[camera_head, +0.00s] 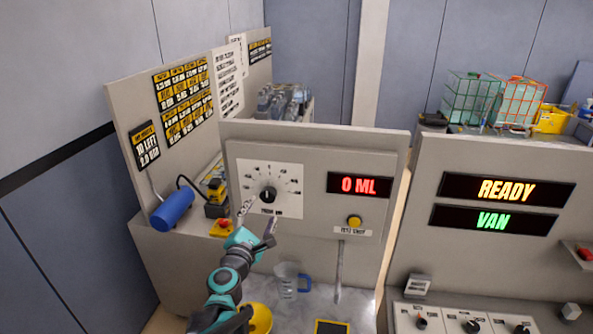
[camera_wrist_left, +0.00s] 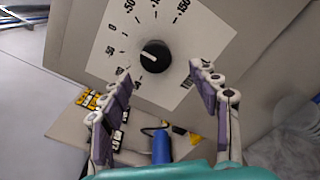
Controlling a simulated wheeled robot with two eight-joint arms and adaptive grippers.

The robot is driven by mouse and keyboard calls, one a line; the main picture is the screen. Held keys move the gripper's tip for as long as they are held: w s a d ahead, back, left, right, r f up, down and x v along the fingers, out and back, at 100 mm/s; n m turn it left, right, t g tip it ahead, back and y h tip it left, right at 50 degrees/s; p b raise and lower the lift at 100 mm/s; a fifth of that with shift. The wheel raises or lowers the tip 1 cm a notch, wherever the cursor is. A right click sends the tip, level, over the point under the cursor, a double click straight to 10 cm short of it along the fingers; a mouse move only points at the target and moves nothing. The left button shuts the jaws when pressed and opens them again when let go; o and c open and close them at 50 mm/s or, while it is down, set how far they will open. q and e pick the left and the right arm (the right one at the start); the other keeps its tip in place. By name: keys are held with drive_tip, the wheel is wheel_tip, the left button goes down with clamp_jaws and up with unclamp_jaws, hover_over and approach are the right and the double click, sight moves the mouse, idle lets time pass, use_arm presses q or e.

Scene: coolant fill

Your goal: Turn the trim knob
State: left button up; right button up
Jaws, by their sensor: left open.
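The trim knob (camera_head: 268,194) is a round black knob with a pale pointer mark on a white dial plate (camera_head: 284,206) with a numbered scale. It sits on the beige upright panel, left of the red "0 ML" display (camera_head: 359,185). My left gripper (camera_head: 258,216) is just below and in front of the knob. In the left wrist view the knob (camera_wrist_left: 155,56) lies ahead of the open fingers (camera_wrist_left: 162,92), slightly beyond their tips, and nothing is between them. The fingers appear apart from the knob. My right gripper is not in view.
A yellow button (camera_head: 354,221) sits under the display. A clear jug with a blue handle (camera_head: 291,281) stands below the panel, near a metal spout (camera_head: 339,272). A blue cylinder (camera_head: 172,209) and a red-and-yellow button (camera_head: 223,227) are at the left.

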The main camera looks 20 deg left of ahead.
sight(267, 198)
use_arm(q)
drive_tip(key=shift+w+a+r+n, duration=0.2)
drive_tip(key=shift+w+n, duration=0.1)
drive_tip(key=shift+w, duration=0.25)
drive_tip(key=x, duration=0.6)
drive_tip(key=shift+w+b, duration=0.2)
drive_tip(key=shift+b, duration=0.1)
drive_tip(key=shift+a, duration=0.1)
drive_tip(key=c, duration=1.2)
